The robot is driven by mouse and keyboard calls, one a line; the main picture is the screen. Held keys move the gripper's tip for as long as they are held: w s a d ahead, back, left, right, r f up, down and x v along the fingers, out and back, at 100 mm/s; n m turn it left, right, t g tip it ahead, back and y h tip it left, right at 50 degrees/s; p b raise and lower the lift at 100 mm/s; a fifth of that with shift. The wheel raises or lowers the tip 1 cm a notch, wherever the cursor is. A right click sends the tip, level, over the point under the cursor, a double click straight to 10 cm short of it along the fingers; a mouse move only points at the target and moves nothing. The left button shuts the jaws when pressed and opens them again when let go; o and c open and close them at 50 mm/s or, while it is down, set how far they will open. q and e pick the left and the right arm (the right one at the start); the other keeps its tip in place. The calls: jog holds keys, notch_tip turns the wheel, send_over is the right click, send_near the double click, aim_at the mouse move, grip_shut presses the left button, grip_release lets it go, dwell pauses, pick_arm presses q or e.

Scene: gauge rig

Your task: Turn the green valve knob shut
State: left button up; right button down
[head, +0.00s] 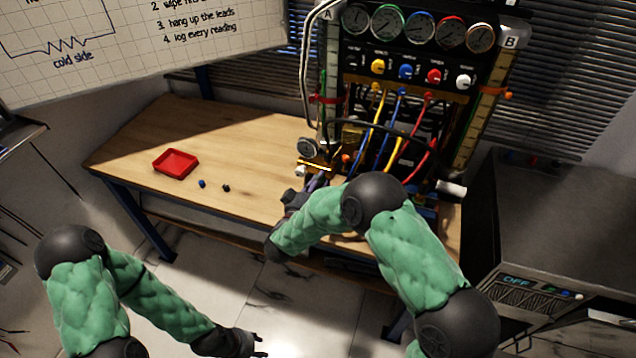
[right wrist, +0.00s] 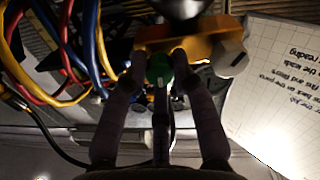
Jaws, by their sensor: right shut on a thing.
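The green valve knob (right wrist: 160,68) sits below an orange-yellow valve body (right wrist: 190,46) in the right wrist view. In the head view, my right gripper (head: 318,182) reaches the lower left of the rig, and I cannot make out the green knob there. My left gripper (head: 262,345) is low over the floor in front of the bench, empty, and its fingers look apart.
The gauge panel (head: 420,28) stands at the back, with blue, yellow and red leads (head: 398,150) hanging near my right arm. A red tray (head: 176,163) and two small knobs (head: 202,184) lie on the bench (head: 250,150). The bench's left half is mostly clear. A grey cabinet (head: 560,220) stands at right.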

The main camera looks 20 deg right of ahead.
jog(key=shift+d+r+m+b, duration=0.1)
jog(key=shift+m+b, duration=2.7)
jog(key=shift+m, duration=1.45)
jog(key=shift+r+m+b, duration=0.1)
jog(key=shift+m+b, duration=2.65)
jog(key=shift+m, duration=1.5)
jog(key=c, duration=1)
grip_release()
jog(key=shift+f, duration=0.1)
